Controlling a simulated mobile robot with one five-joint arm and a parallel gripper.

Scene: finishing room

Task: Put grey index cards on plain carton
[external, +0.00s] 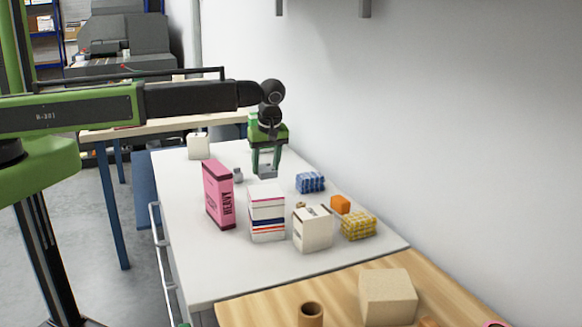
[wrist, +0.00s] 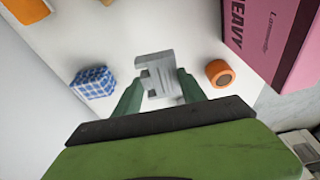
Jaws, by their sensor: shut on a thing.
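The grey index cards (external: 267,172) are a small pale grey block between my fingers at the far part of the white worktop. In the wrist view the cards (wrist: 157,72) sit between the green fingertips. My gripper (external: 266,163) is shut on them and points down; I cannot tell how far they are above the worktop. A plain tan carton (external: 388,297) stands on the wooden top in the foreground, well apart from my gripper. A white carton with small dark print (external: 312,230) stands nearer, on the white worktop.
A tall pink box (external: 218,195) and a striped white box (external: 267,214) stand nearest my gripper. A blue checked block (external: 310,182), an orange block (external: 340,204), a yellow checked block (external: 358,225) and a small roll (wrist: 219,73) are around. The worktop's left front is clear.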

